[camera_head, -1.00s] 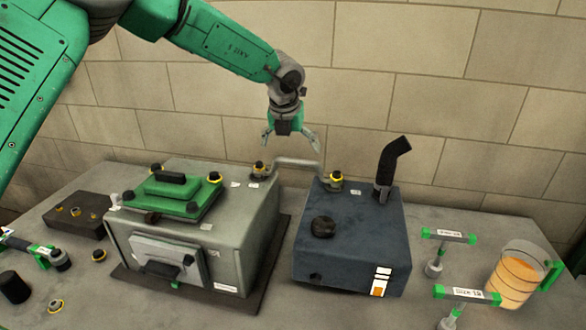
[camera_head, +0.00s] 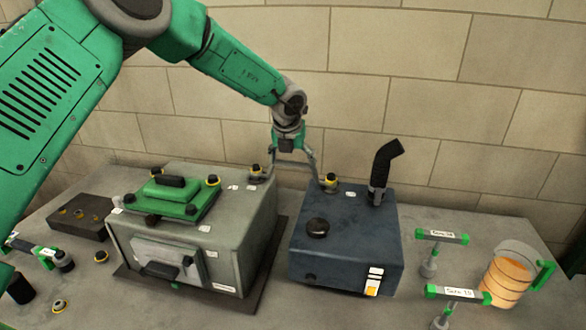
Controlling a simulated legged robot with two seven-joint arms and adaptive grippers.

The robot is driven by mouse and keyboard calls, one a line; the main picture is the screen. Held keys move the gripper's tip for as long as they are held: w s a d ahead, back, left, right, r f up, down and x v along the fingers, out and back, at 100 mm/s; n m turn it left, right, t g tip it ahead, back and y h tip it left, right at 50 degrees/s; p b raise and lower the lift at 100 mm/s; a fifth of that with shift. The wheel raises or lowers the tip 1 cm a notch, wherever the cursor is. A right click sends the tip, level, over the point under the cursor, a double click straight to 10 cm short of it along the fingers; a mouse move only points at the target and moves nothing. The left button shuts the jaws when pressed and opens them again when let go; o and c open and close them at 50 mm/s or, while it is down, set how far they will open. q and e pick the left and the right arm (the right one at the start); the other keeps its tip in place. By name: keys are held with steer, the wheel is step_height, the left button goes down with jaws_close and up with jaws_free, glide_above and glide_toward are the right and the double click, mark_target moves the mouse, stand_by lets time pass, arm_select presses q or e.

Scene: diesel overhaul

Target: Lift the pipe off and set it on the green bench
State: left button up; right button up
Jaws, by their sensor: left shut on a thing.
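The grey pipe (camera_head: 318,172) bridges the gap between the grey engine block (camera_head: 248,225) and the dark blue box (camera_head: 345,245). Its ends meet the yellow-ringed black knobs on the two tops. My left gripper (camera_head: 294,160) has come down from above and is shut on the pipe, hiding much of its middle. The pipe is still low between the two units, and I cannot tell whether its ends are seated. My right gripper is not in view.
A black elbow stack (camera_head: 384,165) rises from the blue box, close right of the gripper. A beaker of orange liquid (camera_head: 508,278) and green-ended tools (camera_head: 442,236) stand at right. A dark block (camera_head: 70,217) lies at left. A block wall is behind.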

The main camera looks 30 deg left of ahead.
mark_target(291, 162)
arm_select(q)
steer(key=shift+d+r, duration=0.15)
steer(key=shift+r, duration=0.15)
steer(key=r, duration=0.2)
steer(key=r+b, duration=0.1)
steer(key=r, duration=0.5)
steer(key=shift+a+r+b, duration=0.2)
steer(key=shift+a+b, duration=0.1)
steer(key=shift+b, duration=0.1)
steer(key=r+p, duration=0.1)
steer(key=r, duration=0.2)
steer(key=shift+d+r+p, duration=0.15)
steer(key=shift+d+p, duration=0.2)
steer(key=shift+p, duration=0.05)
steer(key=shift+a, duration=0.1)
step_height(291, 162, up, 3)
steer(key=shift+f, duration=0.1)
